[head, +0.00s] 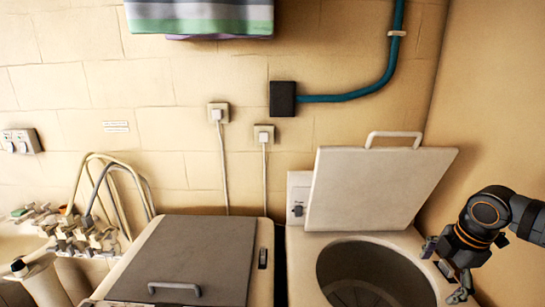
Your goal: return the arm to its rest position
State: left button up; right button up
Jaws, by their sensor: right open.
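My right gripper (447,268) is at the right side of the head view, at the end of my right arm. It is open, with nothing seen between its fingers. It hangs beside the right rim of an open top-loading washer (303,262). The washer's pale lid (375,190) is raised and leans back toward the wall, with a handle on its top edge. The round dark drum opening (372,275) shows below the lid. My left gripper is not in view.
A second machine (190,255) with a shut grey lid stands left of the washer. Taps and hoses (85,225) crowd the far left. Sockets with plugs (218,113) and a blue pipe (375,85) are on the tiled wall. A side wall (500,110) stands close to my right arm.

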jog(key=s+a+f+m, duration=0.35)
jog(key=a+f, duration=0.25)
jog(key=f, duration=0.4)
jog(key=s+a+f+m, duration=0.2)
jog(key=s+a+f, duration=0.4)
jog(key=f, duration=0.5)
jog(key=s+a+f+m+t, duration=0.1)
jog(key=s+a+m, duration=0.5)
jog(key=m, duration=0.4)
notch_tip(320, 180, down, 34)
jog(key=d+m+g+h+b, duration=0.1)
jog(key=d+b, duration=0.1)
jog(key=b, duration=0.8)
pick_arm(q)
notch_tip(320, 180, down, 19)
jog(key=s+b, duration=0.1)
jog(key=b, duration=0.7)
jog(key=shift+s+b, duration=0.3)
jog(key=shift+b, duration=0.05)
pick_arm(e)
jog(key=s+f, duration=1)
jog(key=f, duration=0.3)
jog(key=s+d+f+g, duration=0.1)
jog(key=s+f, duration=0.9)
jog(key=f, duration=0.4)
jog(key=shift+s+d+f, duration=0.2)
jog(key=shift+d+f, duration=0.1)
